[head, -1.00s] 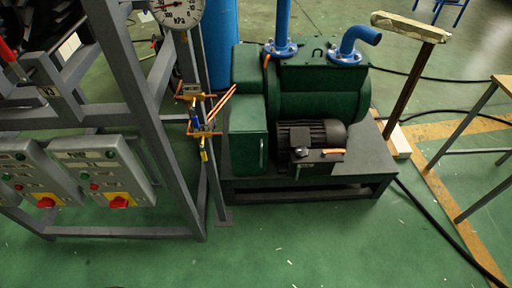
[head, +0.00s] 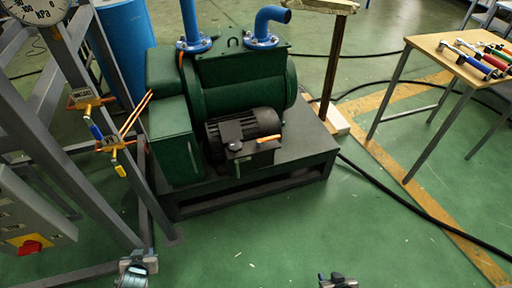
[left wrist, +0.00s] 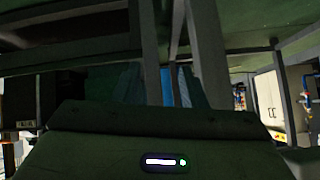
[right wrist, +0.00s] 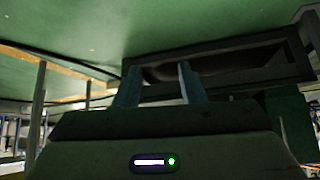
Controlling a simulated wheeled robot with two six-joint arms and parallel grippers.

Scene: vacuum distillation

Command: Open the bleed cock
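Small brass valves sit on the thin copper line beside the grey frame, at the left in the head view. The upper brass fitting (head: 87,99) carries a small label plate. Below it are a blue lever (head: 96,131) and a yellow lever (head: 119,169), the yellow one hanging down. I cannot read which is the bleed cock. My left gripper (head: 135,268) is low at the bottom edge, below and apart from the valves; its fingers look apart and empty in the left wrist view (left wrist: 162,88). My right gripper (head: 338,280) is at the bottom, open and empty in the right wrist view (right wrist: 158,85).
The green pump (head: 240,85) stands on a dark plinth (head: 300,155) right of the valves. Grey frame posts (head: 110,110) and a control box (head: 30,222) are at the left. A tool table (head: 450,58) is at the right. Floor in front of the plinth is clear.

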